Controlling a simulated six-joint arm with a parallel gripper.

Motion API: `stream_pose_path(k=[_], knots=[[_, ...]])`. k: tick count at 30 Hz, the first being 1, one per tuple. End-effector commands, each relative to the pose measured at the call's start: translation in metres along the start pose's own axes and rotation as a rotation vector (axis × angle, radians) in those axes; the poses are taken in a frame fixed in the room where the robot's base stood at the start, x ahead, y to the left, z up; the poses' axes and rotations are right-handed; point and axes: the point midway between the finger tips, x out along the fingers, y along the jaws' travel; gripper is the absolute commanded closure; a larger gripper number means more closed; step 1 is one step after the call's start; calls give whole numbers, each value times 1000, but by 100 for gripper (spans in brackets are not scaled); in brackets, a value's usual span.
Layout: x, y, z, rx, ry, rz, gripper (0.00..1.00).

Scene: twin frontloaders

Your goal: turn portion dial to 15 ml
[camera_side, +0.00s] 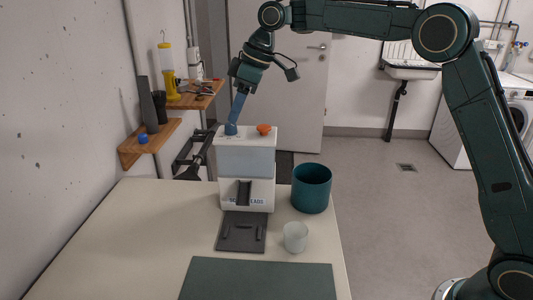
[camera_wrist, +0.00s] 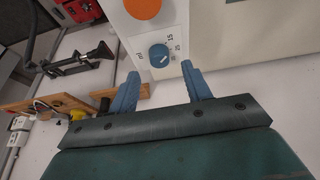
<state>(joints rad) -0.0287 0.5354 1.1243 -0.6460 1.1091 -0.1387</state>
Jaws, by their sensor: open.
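The white dispenser (camera_side: 246,190) stands on the table. Its top carries a small blue dial (camera_wrist: 159,55) and an orange knob (camera_wrist: 143,8); the orange knob also shows in the side view (camera_side: 263,129). The wrist view shows "ml" and printed numbers beside the dial, with 15 at the upper right. A pale pointer mark lies on the dial, but its exact setting is too small to read surely. My gripper (camera_wrist: 160,69) is open, its blue fingertips apart on either side just short of the dial in the wrist view. In the side view my gripper (camera_side: 233,122) points down at the dial and partly hides it.
A teal bin (camera_side: 312,188) and a frosted cup (camera_side: 295,237) stand right of the dispenser. A dark tray (camera_side: 241,232) lies before it, and a dark green mat (camera_side: 258,279) nearer. Wooden shelves (camera_side: 150,142) are on the left wall. The table's left side is clear.

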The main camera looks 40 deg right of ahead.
Motion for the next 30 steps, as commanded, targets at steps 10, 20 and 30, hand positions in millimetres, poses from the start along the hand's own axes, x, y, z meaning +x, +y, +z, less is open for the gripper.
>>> stream_pose_path(k=[10, 20, 30], knots=[[-32, 1, 0, 0, 1, 1, 51], [-39, 0, 0, -1, 0, 2, 51], [-41, -2, 1, 3, 1, 3, 51]])
